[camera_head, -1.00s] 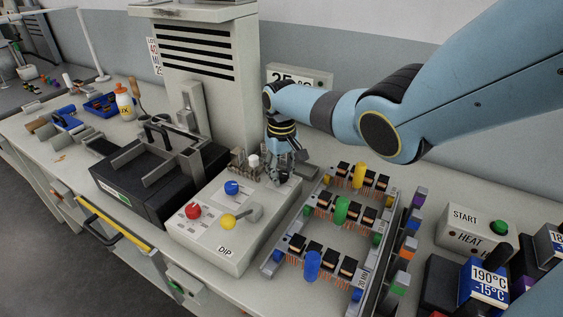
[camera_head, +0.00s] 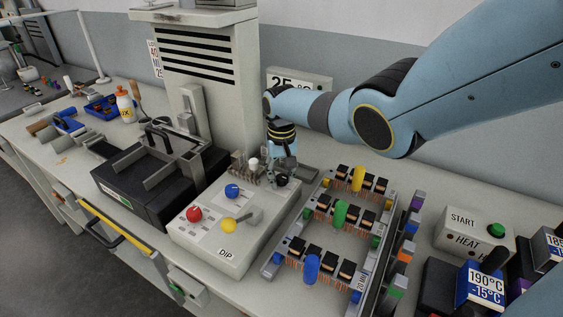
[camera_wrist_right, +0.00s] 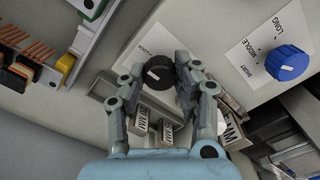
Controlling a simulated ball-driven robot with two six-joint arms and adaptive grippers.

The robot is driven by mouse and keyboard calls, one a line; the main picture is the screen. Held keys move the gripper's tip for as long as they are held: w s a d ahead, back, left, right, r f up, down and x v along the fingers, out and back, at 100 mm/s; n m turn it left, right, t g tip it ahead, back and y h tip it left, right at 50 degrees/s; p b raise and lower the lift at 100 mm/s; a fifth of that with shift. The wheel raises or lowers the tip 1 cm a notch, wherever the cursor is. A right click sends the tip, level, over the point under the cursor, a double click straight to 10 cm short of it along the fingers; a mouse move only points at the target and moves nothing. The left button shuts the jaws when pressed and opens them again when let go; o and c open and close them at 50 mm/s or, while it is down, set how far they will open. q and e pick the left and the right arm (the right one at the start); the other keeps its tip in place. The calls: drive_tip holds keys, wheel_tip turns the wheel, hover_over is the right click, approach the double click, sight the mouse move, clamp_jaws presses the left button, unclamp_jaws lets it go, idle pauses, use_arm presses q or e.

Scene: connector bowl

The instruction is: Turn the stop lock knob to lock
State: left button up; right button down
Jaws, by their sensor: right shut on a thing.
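The black stop lock knob (camera_head: 282,182) sits at the back right corner of the pale DIP control box (camera_head: 228,262). In the right wrist view the round black knob (camera_wrist_right: 158,74) has a light mark on its rim, with a partly hidden "LOCK" label beside it. My right gripper (camera_head: 283,173) reaches down from above onto the knob. In the wrist view its two fingers (camera_wrist_right: 160,70) are on either side of the knob, shut on it. My left gripper is not in view.
Small metal parts (camera_head: 240,163) stand close left of the gripper. A rack with coloured posts (camera_head: 340,212) stands close on the right.

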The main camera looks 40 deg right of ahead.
sight(281, 176)
drive_tip(key=c, duration=1)
unclamp_jaws()
wheel_tip(281, 176, up, 12)
drive_tip(key=shift+r, duration=0.1)
